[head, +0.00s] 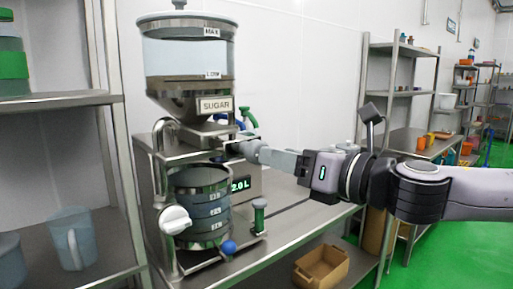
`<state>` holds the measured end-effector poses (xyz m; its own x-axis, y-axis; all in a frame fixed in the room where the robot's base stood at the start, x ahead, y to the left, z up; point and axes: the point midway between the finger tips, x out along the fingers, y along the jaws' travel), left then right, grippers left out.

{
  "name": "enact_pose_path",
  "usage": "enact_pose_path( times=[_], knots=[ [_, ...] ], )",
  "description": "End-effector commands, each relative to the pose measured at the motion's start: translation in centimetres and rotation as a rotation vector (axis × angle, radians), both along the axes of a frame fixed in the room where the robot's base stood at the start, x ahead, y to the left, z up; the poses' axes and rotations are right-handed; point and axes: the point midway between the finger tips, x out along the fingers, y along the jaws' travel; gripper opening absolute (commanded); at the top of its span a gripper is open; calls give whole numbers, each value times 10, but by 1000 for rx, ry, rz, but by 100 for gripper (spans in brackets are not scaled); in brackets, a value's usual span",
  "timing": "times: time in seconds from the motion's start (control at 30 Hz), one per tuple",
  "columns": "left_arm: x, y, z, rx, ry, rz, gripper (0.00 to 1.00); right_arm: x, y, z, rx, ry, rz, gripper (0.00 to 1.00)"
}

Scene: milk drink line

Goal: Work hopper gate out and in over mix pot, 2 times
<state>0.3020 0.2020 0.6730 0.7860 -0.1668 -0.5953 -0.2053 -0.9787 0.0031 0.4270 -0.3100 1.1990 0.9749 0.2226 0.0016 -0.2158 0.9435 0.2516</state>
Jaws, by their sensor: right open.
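The sugar hopper (188,60) stands at left centre, a clear bin with a metal funnel and a SUGAR label. The mix pot (202,208), a dark marked vessel, stands below it in a metal frame. My right gripper (243,149) reaches in from the right, its fingers beside the hopper outlet, above and right of the pot. It is open, with nothing clearly held. The hopper gate is at the outlet area, largely hidden by the fingers and frame; I cannot tell whether it is out or in. My left gripper is not in view.
A green handle (249,117) and blue parts sit behind the fingertips. A display reads 2.0 L. The bench right of the post is clear. A cardboard box (321,266) sits below.

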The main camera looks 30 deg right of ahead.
Motion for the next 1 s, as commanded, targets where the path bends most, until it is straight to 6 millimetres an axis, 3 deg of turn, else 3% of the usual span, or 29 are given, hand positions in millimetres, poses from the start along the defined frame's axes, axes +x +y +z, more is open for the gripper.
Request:
enact_pose_path(
  times=[0.6, 1.0],
  knots=[
    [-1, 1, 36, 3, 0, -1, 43, 38, 8, 3, 10, 2, -1, 52],
    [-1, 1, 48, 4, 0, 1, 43, 61, 13, 1, 7, 1, -3, 52]
  ],
)
